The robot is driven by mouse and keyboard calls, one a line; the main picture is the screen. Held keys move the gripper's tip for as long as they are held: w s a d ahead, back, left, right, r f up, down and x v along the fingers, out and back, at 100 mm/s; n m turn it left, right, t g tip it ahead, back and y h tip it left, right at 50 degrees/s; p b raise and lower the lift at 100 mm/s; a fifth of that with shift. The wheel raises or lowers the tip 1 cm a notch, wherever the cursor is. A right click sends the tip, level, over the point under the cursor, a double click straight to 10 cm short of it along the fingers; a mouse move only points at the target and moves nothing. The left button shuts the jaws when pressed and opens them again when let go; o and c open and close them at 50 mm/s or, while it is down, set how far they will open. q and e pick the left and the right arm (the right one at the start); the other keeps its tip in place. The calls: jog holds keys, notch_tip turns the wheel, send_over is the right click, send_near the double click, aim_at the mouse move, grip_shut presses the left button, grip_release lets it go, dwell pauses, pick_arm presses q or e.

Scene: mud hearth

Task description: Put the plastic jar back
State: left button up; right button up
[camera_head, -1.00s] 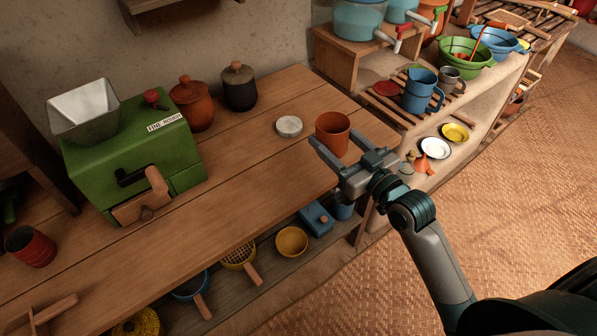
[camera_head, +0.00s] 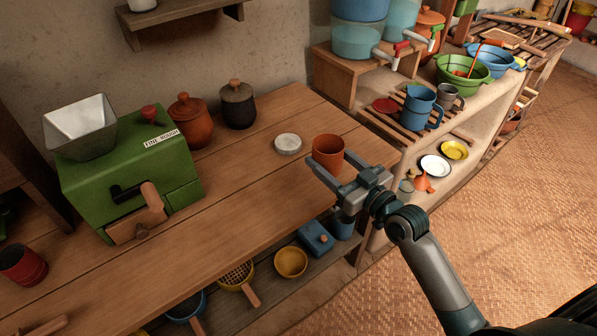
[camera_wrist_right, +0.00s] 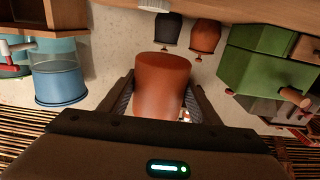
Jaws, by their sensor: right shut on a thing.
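An open-topped reddish-orange jar (camera_head: 328,148) stands upright near the right end of the wooden table (camera_head: 235,205). My right gripper (camera_head: 336,170) is shut on it, one finger on each side, at table height; I cannot tell whether the jar is clear of the wood. In the right wrist view the jar (camera_wrist_right: 161,86) sits between the two fingers. A pale round lid (camera_head: 288,144) lies flat on the table, left of the jar and apart from it. My left gripper is not in view.
A green mill (camera_head: 130,165) and two lidded pots (camera_head: 191,121) stand at the table's left and back. A lower shelf holds bowls (camera_head: 291,262). The table's middle is clear.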

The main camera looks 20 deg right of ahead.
jog(key=w+a+f, duration=0.1)
jog(key=w, duration=0.1)
jog(key=w+a+f, duration=0.4)
jog(key=shift+w+a, duration=0.25)
jog(key=shift+w, duration=0.05)
jog(key=shift+f, duration=0.1)
